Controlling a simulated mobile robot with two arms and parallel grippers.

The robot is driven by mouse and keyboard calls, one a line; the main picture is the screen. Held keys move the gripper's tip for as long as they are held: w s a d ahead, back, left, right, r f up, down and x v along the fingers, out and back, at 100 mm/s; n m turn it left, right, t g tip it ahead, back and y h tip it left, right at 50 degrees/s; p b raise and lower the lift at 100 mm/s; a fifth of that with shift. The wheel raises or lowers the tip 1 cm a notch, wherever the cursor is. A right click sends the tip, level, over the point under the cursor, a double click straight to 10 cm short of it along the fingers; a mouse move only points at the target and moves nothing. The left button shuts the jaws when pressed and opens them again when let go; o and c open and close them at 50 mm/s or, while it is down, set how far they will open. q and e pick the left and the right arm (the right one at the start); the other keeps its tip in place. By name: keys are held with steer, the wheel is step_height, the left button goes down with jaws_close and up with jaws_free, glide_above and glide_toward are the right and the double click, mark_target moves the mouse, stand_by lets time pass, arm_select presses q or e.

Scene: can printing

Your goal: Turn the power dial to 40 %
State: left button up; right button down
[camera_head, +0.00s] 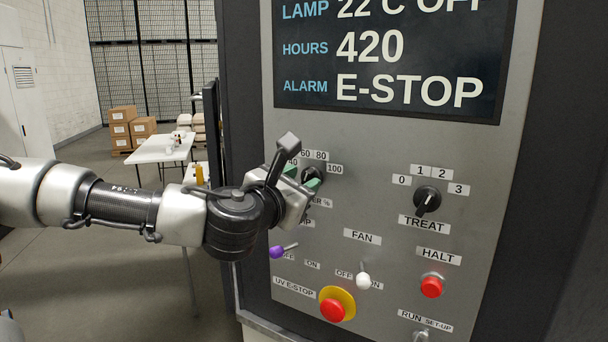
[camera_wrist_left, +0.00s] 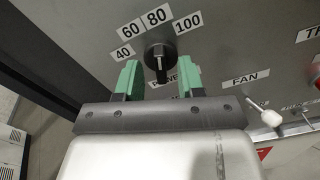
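The power dial (camera_head: 318,174) is a round black knob on the grey panel, partly hidden by my left gripper in the head view. In the left wrist view the dial (camera_wrist_left: 158,52) shows with its bar pointing down the picture, below an arc of labels 40, 60, 80 and 100. My left gripper (camera_head: 302,178) is open, its green fingertips close to the dial. In the left wrist view the fingers (camera_wrist_left: 160,80) stand apart on either side of the bar, with gaps showing; I see no contact. My right gripper is not in view.
Nearby on the panel are a purple-tipped lever (camera_head: 277,252), a white FAN switch (camera_head: 363,281), the TREAT dial (camera_head: 427,199), a red HALT button (camera_head: 431,287) and a red E-stop on yellow (camera_head: 333,307). The screen (camera_head: 390,60) reads E-STOP.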

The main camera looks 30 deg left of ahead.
arm_select(q)
steer(key=shift+w, duration=0.85)
jaws_close()
